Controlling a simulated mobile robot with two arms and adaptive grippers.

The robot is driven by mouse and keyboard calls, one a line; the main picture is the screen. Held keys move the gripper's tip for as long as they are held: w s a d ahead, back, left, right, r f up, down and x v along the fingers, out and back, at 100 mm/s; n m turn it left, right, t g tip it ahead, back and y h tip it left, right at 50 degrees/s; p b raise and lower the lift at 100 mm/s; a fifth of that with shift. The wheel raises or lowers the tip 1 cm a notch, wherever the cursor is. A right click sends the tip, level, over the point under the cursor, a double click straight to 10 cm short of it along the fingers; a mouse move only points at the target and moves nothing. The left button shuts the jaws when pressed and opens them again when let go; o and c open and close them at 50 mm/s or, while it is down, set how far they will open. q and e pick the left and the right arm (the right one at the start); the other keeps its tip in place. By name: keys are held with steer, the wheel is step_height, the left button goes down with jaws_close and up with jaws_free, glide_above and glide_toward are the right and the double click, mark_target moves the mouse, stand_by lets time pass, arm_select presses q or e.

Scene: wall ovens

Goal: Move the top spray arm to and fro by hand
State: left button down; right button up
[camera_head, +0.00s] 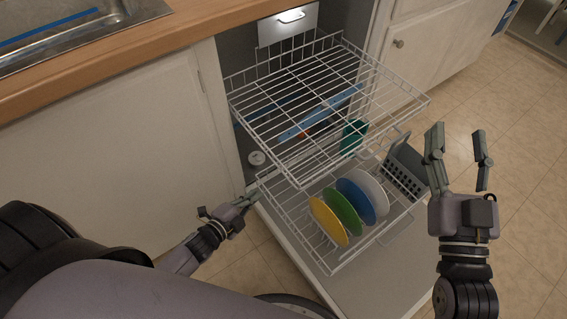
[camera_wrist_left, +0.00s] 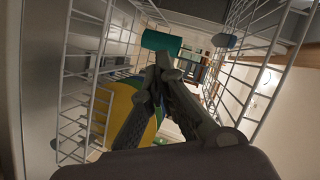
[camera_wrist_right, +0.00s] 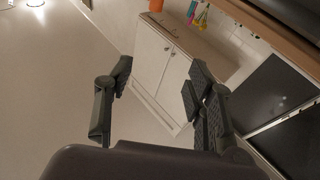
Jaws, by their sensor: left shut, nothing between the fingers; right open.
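Blue bars show through the wires of the pulled-out upper rack (camera_head: 330,85) in the open dishwasher. The longer blue bar (camera_head: 320,115) slants up to the right. A shorter blue piece (camera_head: 264,109) lies left of it. I cannot tell which is the top spray arm. My left gripper (camera_head: 252,196) is shut and empty, close to the near left corner of the lower rack; its closed fingers (camera_wrist_left: 162,72) point in between wire racks in the left wrist view. My right gripper (camera_head: 459,140) is open and empty, raised right of the racks; its spread fingers (camera_wrist_right: 150,100) show in the right wrist view.
The lower rack (camera_head: 287,213) holds several colored plates (camera_head: 343,208), a teal cup (camera_head: 353,136) and a grey cutlery basket (camera_head: 403,170). The open door (camera_head: 375,275) lies beneath it. The counter (camera_head: 130,66) with the sink is at upper left. Tiled floor (camera_head: 525,130) at right is free.

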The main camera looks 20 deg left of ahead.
arm_select(q)
steer(key=w+d+r+m+t+h+b, duration=0.2)
steer(key=d+r+m+h+b, duration=0.25)
steer(key=r+m, duration=0.25)
arm_select(e)
step_height(320, 180, down, 22)
steer(key=s+d+f+g+h, duration=0.1)
steer(key=s+d+g+h, duration=0.15)
steer(key=g, duration=0.55)
arm_select(q)
steer(key=w+y+b, duration=0.1)
steer(key=w+b, duration=0.2)
steer(key=w, duration=0.8)
steer(key=shift+r+n, duration=0.25)
steer(key=shift+n, duration=0.05)
arm_select(e)
step_height(320, 180, up, 13)
steer(key=w+a+t+y, duration=0.1)
steer(key=a+t+y, duration=0.1)
steer(key=t, duration=0.6)
steer(key=shift+w+a, duration=0.15)
steer(key=shift+a, duration=0.15)
arm_select(q)
steer(key=shift+w+d, duration=0.1)
arm_select(e)
steer(key=shift+y, duration=0.25)
